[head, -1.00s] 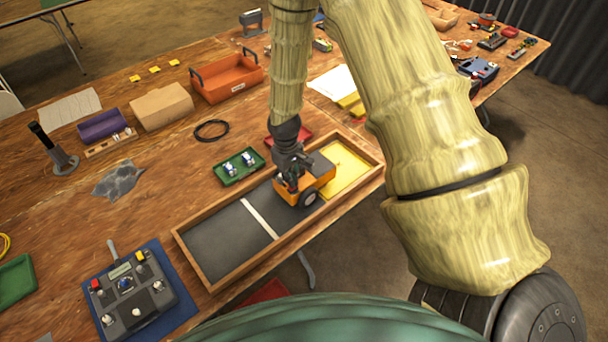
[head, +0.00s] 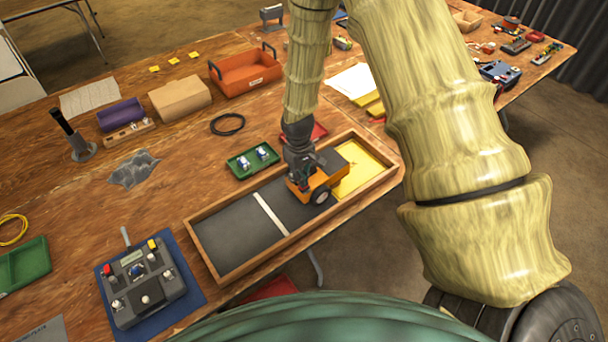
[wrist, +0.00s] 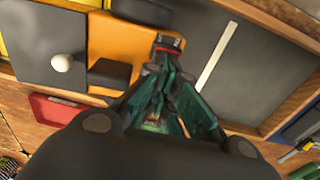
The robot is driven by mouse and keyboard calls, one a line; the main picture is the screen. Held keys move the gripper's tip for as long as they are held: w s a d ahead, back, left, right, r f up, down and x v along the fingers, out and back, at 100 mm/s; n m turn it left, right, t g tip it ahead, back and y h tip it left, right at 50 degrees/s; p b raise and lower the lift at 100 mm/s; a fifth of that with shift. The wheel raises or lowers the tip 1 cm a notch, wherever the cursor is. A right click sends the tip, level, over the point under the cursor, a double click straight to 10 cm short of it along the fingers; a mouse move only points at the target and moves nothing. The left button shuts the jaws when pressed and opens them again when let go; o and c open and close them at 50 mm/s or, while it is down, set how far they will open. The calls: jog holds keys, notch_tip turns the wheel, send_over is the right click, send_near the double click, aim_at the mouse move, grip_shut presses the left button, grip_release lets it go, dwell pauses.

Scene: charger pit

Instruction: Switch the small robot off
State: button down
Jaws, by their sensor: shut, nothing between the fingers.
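The small robot (head: 325,183) is orange with a dark top and black wheels. It stands in a wooden-walled tray (head: 231,270), at the edge between the dark floor and the yellow area. In the wrist view its orange body (wrist: 113,38) shows a dark panel with a white knob (wrist: 62,62) and a black block (wrist: 109,74). A small red-topped part (wrist: 170,41) sits by my fingertips. My gripper (head: 303,181) points down onto the small robot's left part, shut and empty. In the wrist view my gripper (wrist: 163,65) is close to the red-topped part; I cannot tell whether they touch.
A control box (head: 146,285) with knobs and buttons lies on a blue mat at the front left. An orange bin (head: 245,78) stands further back.

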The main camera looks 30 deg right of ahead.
notch_tip(320, 180, up, 4)
jog(key=p, duration=0.3)
jog(key=shift+d, duration=0.15)
notch_tip(320, 180, up, 10)
jog(key=d+b, duration=0.1)
jog(key=b, duration=0.3)
dwell(0.4)
jog(key=shift+f, duration=0.15)
jog(key=shift+m+y, duration=0.4)
jog(key=shift+m, duration=0.1)
jog(key=s+a+f, duration=0.2)
jog(key=s+f, duration=0.2)
jog(key=f, duration=0.2)
jog(key=s+a+f+b, duration=0.1)
jog(key=s+f, duration=0.3)
jog(key=f, duration=0.2)
jog(key=s+a+f, duration=0.2)
jog(key=s+f, duration=0.2)
jog(key=f, duration=0.3)
jog(key=shift+s+a, duration=0.2)
jog(key=shift+a, duration=0.1)
jog(key=s+a+f+b, duration=0.1)
jog(key=s+f+b, duration=0.1)
jog(key=s+f, duration=0.5)
jog(key=s+a+f+m+b, duration=0.1)
jog(key=s+f, duration=0.6)
jog(key=s, duration=0.7)
jog(key=shift+a+f+h+b, duration=0.3)
jog(key=shift+b, duration=0.55)
